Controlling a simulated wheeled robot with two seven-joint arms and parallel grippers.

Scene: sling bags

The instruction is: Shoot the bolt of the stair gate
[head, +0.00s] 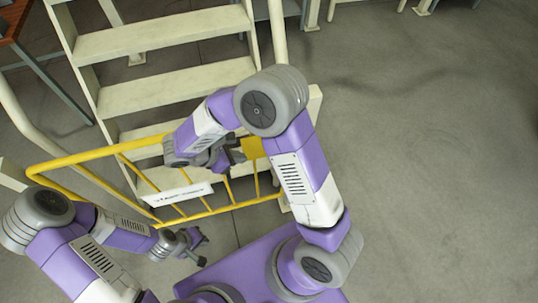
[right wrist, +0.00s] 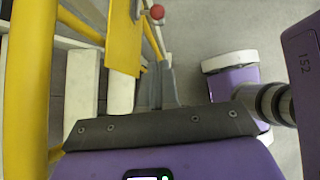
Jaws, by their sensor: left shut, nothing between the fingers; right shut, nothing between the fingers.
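The yellow stair gate (head: 110,150) stands across the foot of the cream stairs, with a white sign on its bars. Its yellow end plate (head: 252,147) is at the right, by the stair's side. In the right wrist view, a red ball knob (right wrist: 157,12) on a thin stem shows beside the yellow plate (right wrist: 124,40); I take it for the bolt's handle. My right gripper (head: 236,152) is shut and empty beside the plate; its fingers (right wrist: 165,80) point toward the knob, apparently short of it. The bolt's seat is hidden. My left gripper (head: 203,247) is shut and empty, in front of the gate.
The cream stairs (head: 160,38) rise behind the gate, with handrails on both sides. A brown-topped table (head: 12,20) stands at the top left. The grey floor (head: 430,160) at the right is clear. My right arm covers part of the gate's right end.

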